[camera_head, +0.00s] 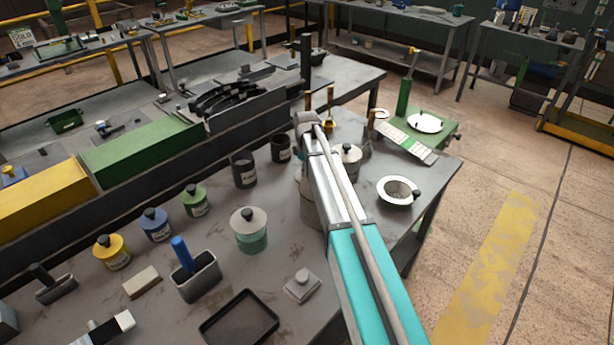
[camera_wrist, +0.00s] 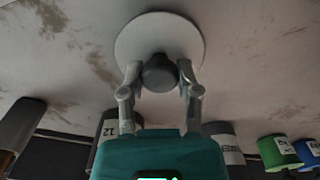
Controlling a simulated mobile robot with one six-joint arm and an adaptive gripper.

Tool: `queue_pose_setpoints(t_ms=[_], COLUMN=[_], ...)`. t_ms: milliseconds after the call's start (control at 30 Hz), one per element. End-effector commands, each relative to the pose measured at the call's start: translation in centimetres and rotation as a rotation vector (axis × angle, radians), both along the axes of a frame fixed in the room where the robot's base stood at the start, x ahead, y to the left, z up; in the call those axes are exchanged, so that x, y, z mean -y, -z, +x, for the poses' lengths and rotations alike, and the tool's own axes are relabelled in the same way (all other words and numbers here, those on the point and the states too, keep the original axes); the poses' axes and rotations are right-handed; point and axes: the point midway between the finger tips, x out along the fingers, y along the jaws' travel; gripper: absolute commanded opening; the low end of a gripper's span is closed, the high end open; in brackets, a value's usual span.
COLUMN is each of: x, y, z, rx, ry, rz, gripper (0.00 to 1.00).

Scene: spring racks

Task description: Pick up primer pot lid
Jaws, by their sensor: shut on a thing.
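In the wrist view the primer pot lid (camera_wrist: 155,32) is a pale, round disc with a dark knob (camera_wrist: 160,74) at its middle. My gripper (camera_wrist: 160,77) has one finger on each side of the knob and is shut on it. The body of a pot under the lid does not show there, and I cannot tell whether the lid is raised. In the head view my arm hides the gripper and most of what is below it. Part of a grey pot (camera_head: 308,208) shows at the arm's left edge.
A grey-lidded pot (camera_head: 347,153) stands close to the arm's right. Two dark pots (camera_head: 243,170) stand left. A pale-lidded green pot (camera_head: 249,232), smaller lidded pots (camera_head: 195,200) and a black tray (camera_head: 239,320) are nearer. A round dish (camera_head: 398,190) lies at right.

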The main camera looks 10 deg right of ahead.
Motion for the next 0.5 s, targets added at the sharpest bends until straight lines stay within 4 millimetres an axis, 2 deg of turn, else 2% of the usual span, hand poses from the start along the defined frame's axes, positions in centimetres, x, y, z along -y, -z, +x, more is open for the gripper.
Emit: queue_pose_setpoints(t_ms=[267, 500], x=[0.03, 0.04], y=[-0.08, -0.95], z=[-0.02, 0.00], rx=[0.000, 0.000], ry=[0.000, 0.000], rz=[0.000, 0.000], gripper=[0.00, 0.00])
